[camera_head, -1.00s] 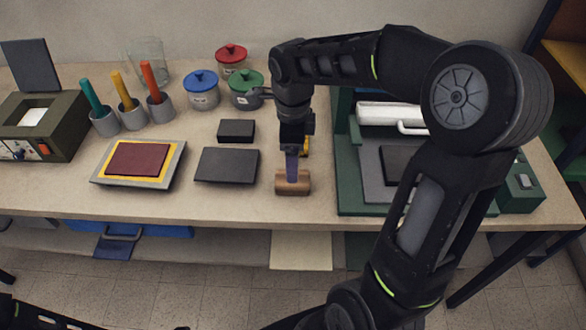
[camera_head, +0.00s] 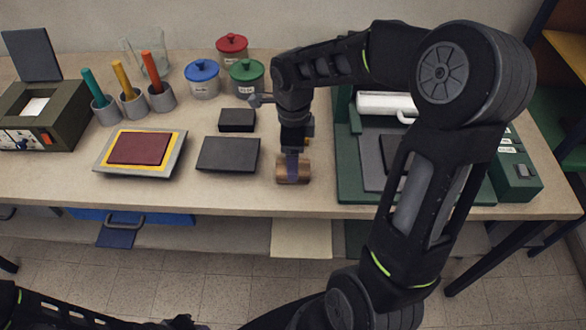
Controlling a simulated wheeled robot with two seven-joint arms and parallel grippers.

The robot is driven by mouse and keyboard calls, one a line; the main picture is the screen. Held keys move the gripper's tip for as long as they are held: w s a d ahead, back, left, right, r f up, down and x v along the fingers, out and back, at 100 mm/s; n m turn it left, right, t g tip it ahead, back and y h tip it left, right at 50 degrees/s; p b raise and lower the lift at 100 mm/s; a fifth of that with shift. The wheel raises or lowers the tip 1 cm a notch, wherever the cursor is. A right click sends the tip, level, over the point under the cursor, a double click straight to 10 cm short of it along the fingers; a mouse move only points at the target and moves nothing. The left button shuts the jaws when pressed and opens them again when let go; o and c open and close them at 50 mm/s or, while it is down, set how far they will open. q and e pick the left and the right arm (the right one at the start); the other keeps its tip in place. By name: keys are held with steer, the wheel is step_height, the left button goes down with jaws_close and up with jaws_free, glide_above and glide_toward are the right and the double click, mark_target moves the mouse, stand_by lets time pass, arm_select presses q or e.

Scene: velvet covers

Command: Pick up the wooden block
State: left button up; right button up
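The wooden block (camera_head: 304,171) is a small brown piece with a rounded top. It is near the front edge of the table, right of the larger dark pad. My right gripper (camera_head: 292,170) points straight down over it. Its fingers overlap the middle of the block and cover part of it. One finger hides the other, so I cannot tell whether they are closed on it. The block appears to rest on the table; no clear gap shows beneath it. Part of my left arm (camera_head: 60,312) shows at the bottom left, but its gripper cannot be made out.
Left of the block lie a large dark pad (camera_head: 228,154) and a smaller one (camera_head: 237,120). A green press (camera_head: 348,187) stands close on the right. Lidded pots (camera_head: 202,82) stand behind. A framed red pad (camera_head: 108,170) lies left. Bare table (camera_head: 235,191) shows in front.

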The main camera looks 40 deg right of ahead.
step_height(320, 180, down, 4)
steer(key=shift+f+p, duration=0.1)
steer(key=shift+p, duration=0.3)
stand_by(0.3)
steer(key=c, duration=1.5)
